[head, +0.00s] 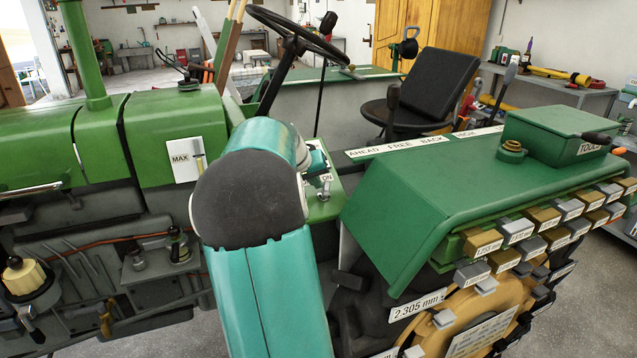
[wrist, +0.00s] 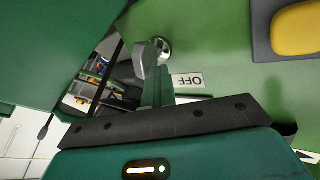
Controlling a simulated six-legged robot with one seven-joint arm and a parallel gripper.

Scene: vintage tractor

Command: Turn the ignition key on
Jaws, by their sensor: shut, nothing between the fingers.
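The ignition key (wrist: 148,58) is a silver metal piece on the green tractor panel in the wrist view, beside a white OFF label (wrist: 188,80). In the head view a white ON label (head: 327,178) shows on the panel just right of my teal arm. My gripper (wrist: 157,84) is shut and empty, its narrow green finger end close to the key. I cannot tell whether they touch. In the head view the arm hides most of the gripper and the area around the key.
The steering wheel (head: 297,35) and its column rise behind my arm. The seat (head: 435,85) is to the right. A green fender (head: 430,190) with a toolbox (head: 560,135) lies at the right, the engine hood (head: 165,130) at the left. A yellow part (wrist: 298,32) is near the panel's edge.

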